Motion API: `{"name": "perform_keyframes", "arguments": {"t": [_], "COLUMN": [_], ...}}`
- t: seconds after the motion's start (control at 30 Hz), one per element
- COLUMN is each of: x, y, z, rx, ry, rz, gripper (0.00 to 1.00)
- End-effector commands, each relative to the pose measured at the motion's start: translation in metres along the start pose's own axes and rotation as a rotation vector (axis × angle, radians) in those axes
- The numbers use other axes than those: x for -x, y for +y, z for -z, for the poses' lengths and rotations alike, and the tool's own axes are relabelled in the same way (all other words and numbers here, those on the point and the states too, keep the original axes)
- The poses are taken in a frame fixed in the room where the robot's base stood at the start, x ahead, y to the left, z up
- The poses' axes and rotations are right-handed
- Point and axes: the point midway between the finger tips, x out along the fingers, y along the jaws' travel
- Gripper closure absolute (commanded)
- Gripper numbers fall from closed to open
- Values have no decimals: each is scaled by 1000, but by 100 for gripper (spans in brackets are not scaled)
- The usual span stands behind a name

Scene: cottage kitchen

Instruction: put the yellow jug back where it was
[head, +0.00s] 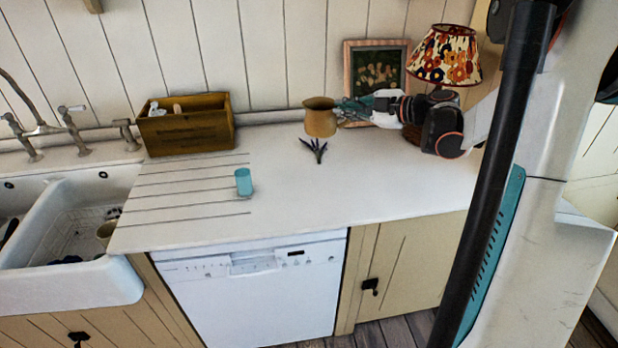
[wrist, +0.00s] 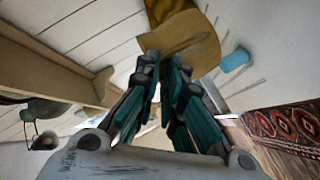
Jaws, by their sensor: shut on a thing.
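The yellow jug (head: 320,121) is over the back of the white counter, left of the framed picture. My gripper (head: 345,110) reaches in from the right and is shut on the jug's right side. In the wrist view, the jug (wrist: 188,40) is at the top, beyond the fingertips of my gripper (wrist: 163,68), which cover part of it. The head view does not clearly show whether the jug's base touches the counter.
A dark spiky object (head: 315,149) is just below the jug. A blue cup (head: 243,182) stands on the grooved counter (head: 190,215), and a wooden box (head: 187,130) stands at back left. A framed picture (head: 375,68) and patterned lamp (head: 445,55) are near my arm. The front-right counter is clear.

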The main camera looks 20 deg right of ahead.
Motion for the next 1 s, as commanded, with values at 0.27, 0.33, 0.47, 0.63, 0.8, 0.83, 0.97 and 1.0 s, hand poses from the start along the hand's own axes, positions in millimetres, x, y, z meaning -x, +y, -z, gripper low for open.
{"name": "perform_keyframes", "arguments": {"t": [0.27, 0.33, 0.47, 0.63, 0.8, 0.83, 0.97, 1.0], "x": [1, -3, -12, -22, -30, -31, -33, -33], "y": [-13, -26, -49, -79, -102, -104, -110, -111], "z": [-22, -32, -50, -72, -89, -91, -95, -96], "rx": [-12, -11, -11, -11, -11, -11, -11, -11], "ry": [-23, -23, -22, -22, -22, -22, -22, -22], "rz": [-18, -18, -18, -18, -17, -17, -17, -17], "gripper": [100, 100, 100, 100, 100, 100, 100, 100]}}
